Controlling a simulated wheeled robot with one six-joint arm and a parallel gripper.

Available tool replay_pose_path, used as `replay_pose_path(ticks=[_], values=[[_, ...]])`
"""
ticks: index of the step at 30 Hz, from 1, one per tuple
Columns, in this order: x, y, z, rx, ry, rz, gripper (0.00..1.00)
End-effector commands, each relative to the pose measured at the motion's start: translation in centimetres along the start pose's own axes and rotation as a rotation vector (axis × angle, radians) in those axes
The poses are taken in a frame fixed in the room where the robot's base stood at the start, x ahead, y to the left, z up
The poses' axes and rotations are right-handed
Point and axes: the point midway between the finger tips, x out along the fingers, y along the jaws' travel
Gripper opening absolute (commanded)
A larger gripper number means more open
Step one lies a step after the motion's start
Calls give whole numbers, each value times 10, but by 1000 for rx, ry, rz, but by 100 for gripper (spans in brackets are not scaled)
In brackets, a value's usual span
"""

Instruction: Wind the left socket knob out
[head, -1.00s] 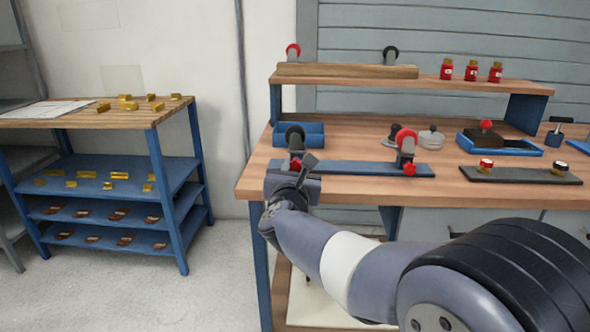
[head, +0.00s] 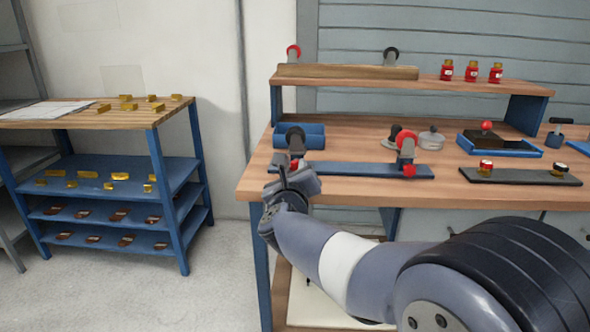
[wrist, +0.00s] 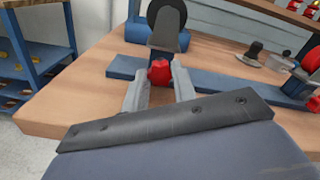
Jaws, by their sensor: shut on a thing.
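The left socket is a grey bracket with a black wheel on top (head: 295,138), at the left end of a blue bar (head: 345,169) on the bench. Its red knob (wrist: 160,72) sits low on the front, in the wrist view. My gripper (wrist: 159,80) is shut on this red knob, one grey finger at each side. The right socket (head: 406,150) has a red wheel and a red knob (head: 409,170).
A blue bin (head: 313,130) stands behind the left socket. A shelf (head: 430,80) with red jars (head: 471,71) spans the back. A dark plate (head: 520,178) with two knobs lies to the right. The bench front is clear.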

Motion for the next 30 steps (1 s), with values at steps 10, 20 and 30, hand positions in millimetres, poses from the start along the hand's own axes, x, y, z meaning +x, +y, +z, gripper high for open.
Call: replay_pose_path(ticks=[10,20,30], values=[[0,1,0,-162,0,1,3],[0,1,0,-198,0,1,3],[0,1,0,-197,0,1,32]])
